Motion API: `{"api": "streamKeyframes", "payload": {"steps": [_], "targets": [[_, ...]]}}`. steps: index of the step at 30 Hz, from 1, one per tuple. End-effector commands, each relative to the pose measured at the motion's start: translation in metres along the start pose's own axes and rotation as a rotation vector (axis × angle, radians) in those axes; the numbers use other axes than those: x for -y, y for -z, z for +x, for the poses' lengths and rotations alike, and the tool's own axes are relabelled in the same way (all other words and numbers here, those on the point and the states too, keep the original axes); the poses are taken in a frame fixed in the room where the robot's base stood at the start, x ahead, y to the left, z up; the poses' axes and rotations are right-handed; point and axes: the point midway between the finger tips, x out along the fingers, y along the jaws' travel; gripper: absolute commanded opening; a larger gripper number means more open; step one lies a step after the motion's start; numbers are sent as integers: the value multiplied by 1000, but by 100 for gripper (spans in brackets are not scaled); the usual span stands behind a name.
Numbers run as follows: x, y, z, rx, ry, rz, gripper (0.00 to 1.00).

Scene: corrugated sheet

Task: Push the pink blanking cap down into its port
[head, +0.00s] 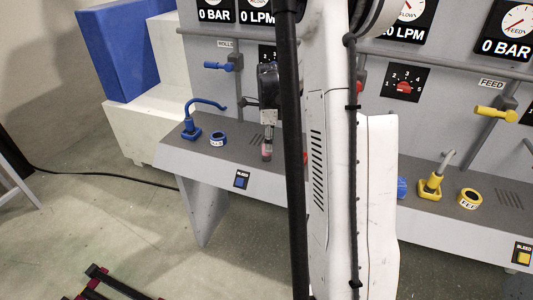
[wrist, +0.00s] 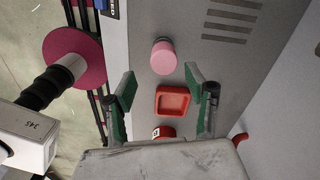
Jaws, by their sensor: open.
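The pink blanking cap (wrist: 163,60) is a short pink cylinder with a grey part at its far end in the wrist view. It stands over the grey bench top. In the head view it is a small pink spot (head: 266,152) left of my white arm. Its port is not clearly visible, and I cannot tell how deep the cap sits. My gripper (wrist: 160,74) is open and empty, its green-padded fingers spread to either side of and below the cap in the picture. No contact with the cap shows.
A red square socket (wrist: 173,101) and a red ring (wrist: 161,132) lie below the cap in the wrist view. A vented plate (wrist: 232,20) is to the right. A magenta disc (wrist: 74,57) is left. Blue fittings (head: 190,130) stand left on the bench; yellow fittings (head: 431,187) stand right.

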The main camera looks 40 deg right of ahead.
Motion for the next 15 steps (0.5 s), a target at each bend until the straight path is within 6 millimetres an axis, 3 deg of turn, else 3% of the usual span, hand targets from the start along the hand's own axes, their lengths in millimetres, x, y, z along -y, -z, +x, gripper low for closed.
{"api": "streamKeyframes", "payload": {"steps": [15], "targets": [[8, -10, 50, 0, 0, 0, 50]]}}
